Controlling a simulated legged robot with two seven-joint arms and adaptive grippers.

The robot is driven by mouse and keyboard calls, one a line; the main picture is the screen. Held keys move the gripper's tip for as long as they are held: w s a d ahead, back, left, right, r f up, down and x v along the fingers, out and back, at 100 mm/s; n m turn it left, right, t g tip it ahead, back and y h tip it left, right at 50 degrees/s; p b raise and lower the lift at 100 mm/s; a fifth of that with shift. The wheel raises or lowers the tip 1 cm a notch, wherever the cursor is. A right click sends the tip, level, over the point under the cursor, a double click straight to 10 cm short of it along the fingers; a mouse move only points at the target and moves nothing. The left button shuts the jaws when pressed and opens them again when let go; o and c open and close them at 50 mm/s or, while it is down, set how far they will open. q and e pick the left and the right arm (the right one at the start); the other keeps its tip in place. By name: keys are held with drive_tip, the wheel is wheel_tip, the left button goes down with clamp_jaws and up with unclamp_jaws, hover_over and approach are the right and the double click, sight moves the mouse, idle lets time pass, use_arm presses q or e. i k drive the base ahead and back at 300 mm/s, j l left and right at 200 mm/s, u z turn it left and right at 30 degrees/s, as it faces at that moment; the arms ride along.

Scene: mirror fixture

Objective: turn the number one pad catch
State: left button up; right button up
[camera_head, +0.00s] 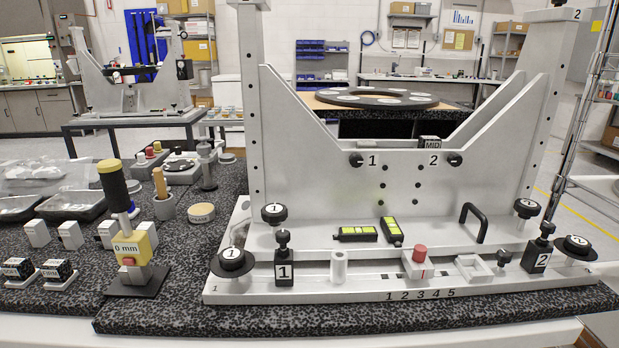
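I see several black parts marked 1 on the left side of the grey metal fixture (310,180), and cannot tell for certain which is the pad catch. A small black knob (356,160) sits on the upright plate beside a printed 1. A round black knob (274,213) marked 1 stands at the plate's lower left. A wide black disc knob (232,262) marked 1 sits on the base's left end. A black block (284,272) marked 1, with a knob on top, stands next to it. Neither of my grippers is in view.
Matching parts marked 2 include a black block (537,252) on the right. Two yellow-and-black levels (356,234) and a black handle (473,221) are on the fixture. A yellow-and-black gauge tool (128,245) stands left on the speckled slab (180,320). The slab's front strip is clear.

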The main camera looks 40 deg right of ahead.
sight(356, 161)
drive_tip(key=z, duration=1.15)
